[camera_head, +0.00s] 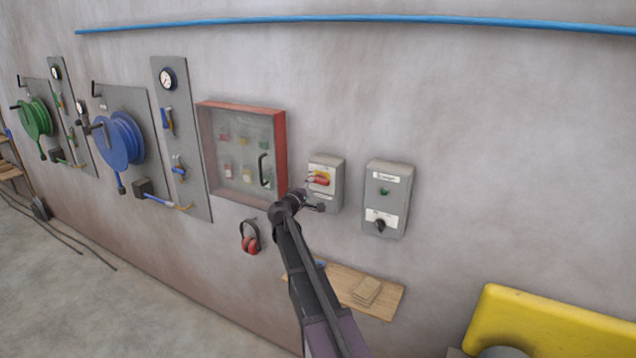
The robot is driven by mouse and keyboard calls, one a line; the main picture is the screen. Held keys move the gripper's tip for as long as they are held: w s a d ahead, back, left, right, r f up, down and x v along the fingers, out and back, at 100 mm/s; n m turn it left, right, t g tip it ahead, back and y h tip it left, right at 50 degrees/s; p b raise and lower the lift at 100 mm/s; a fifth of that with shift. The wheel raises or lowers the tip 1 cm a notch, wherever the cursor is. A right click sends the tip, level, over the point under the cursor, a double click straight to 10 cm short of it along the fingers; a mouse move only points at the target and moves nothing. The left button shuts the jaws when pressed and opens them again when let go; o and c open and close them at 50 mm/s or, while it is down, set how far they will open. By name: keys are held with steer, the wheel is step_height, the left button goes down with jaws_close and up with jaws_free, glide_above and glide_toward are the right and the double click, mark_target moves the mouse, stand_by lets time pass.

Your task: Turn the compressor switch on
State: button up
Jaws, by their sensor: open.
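A grey switch box (334,168) hangs on the wall near the middle, with a red handle on a yellow plate (321,170). To its right is another grey control box (386,197) with a small green indicator, two white labels and a black rotary knob (380,223). The labels are too small to read, so I cannot tell which box is the compressor switch. My gripper (317,194) is open in front of the red-and-yellow box's lower left, just below the handle. It hides part of that box. I cannot tell whether it touches the handle.
A red-framed cabinet (283,150) with a clear front is just left of the gripper. Red earmuffs (250,240) hang below it. A wooden shelf (385,302) juts out below the boxes. A yellow object (540,325) stands lower right. Hose reels (121,138) are farther left.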

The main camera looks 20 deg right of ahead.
mark_target(317, 182)
steer(key=shift+x, duration=2.9)
steer(key=c, duration=0.8)
